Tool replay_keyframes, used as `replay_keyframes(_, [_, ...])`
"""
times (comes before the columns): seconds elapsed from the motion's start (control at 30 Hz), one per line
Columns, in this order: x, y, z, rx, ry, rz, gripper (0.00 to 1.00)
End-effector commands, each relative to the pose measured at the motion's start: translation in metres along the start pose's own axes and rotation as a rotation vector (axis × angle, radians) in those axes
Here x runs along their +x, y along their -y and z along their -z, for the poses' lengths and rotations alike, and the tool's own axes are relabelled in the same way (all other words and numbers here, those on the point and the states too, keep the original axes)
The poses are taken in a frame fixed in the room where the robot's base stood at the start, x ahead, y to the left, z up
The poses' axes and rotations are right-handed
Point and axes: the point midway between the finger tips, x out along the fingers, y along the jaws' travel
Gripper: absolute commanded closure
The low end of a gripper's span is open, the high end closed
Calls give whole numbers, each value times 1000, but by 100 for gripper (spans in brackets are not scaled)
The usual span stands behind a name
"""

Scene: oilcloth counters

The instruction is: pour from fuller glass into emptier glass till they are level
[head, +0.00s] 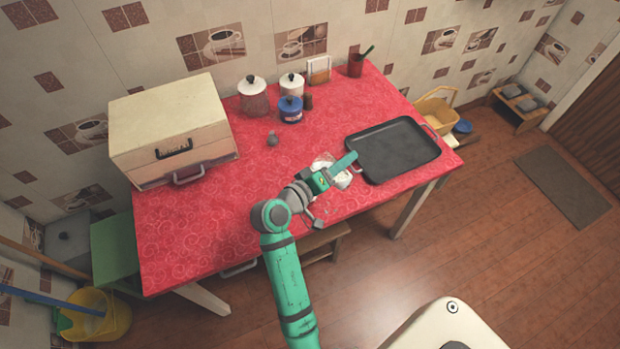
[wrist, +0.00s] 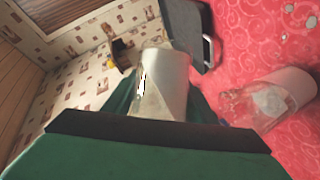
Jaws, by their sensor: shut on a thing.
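In the wrist view, my gripper (wrist: 163,103) is shut on a clear glass (wrist: 168,72) with whitish contents. The held glass looks strongly tilted relative to the other glass. The other glass (wrist: 270,100) stands on the red cloth below and to the right in that view, with white in its lower part and clear wall above. In the head view, my gripper (head: 346,167) is at the front of the table, left of the tray, with pale glass shapes close around it. They overlap too much to tell apart, and I cannot see liquid flowing or compare levels exactly.
A dark tray (head: 393,149) lies just right of my gripper. A bread box (head: 170,125) fills the left end of the red table (head: 200,235). Canisters (head: 253,97) and a blue jar (head: 290,109) stand at the back. A small grey object (head: 272,139) lies mid-table. The front left cloth is clear.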

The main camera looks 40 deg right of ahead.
Motion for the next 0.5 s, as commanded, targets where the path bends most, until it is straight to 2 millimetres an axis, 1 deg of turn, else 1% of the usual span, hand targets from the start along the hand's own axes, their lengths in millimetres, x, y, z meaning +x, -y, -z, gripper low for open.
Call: replay_keyframes(0.5, [4, -4, -5, -37, 4, -19, 83])
